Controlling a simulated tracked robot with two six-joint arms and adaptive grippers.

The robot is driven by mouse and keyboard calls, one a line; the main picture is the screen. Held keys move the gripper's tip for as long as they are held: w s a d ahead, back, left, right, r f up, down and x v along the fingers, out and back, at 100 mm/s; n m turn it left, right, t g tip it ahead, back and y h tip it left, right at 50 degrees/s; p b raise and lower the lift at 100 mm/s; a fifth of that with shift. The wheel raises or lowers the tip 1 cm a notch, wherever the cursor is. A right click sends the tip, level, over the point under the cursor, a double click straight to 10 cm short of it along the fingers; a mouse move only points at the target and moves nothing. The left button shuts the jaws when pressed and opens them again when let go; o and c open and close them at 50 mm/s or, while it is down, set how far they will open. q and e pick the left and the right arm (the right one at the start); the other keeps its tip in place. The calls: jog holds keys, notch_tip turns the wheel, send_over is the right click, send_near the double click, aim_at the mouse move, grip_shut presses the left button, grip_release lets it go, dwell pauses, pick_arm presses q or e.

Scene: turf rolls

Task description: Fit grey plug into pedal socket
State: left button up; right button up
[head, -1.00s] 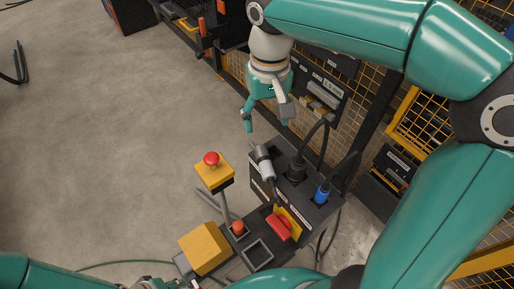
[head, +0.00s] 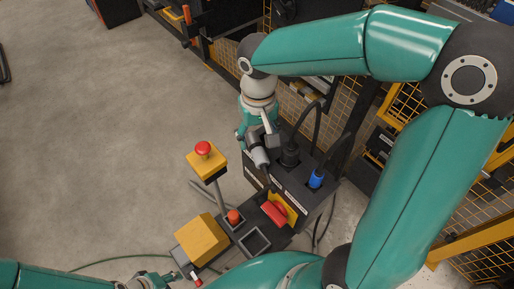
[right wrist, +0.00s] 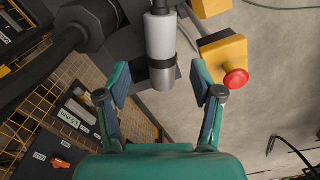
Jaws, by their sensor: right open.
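The grey plug (head: 259,157) is a cylinder with a dark band at the left edge of a dark socket box (head: 297,194). In the right wrist view the grey plug (right wrist: 160,45) points towards my right gripper (right wrist: 162,82). The gripper's two fingers are open, one on each side of the plug's end, with gaps. In the head view my right gripper (head: 257,141) is at the plug and partly covers it. My left gripper (head: 165,279) is low in the head view, partly cut off; its jaws are unclear. I cannot tell which socket is the pedal one.
A black plug (head: 290,155) and a blue plug (head: 316,178) with cables stand in the box beside the grey plug. A red button on a yellow box (head: 205,161) stands close on the left. A yellow block (head: 202,239) sits in front. Mesh fencing is behind; open floor lies left.

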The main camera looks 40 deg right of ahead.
aim_at(257, 146)
notch_tip(257, 146, down, 4)
jog(key=shift+a+f, duration=0.1)
jog(key=shift+f, duration=0.1)
jog(key=shift+s, duration=0.1)
jog(key=shift+c, duration=0.3)
grip_shut()
jog(key=shift+r, duration=0.25)
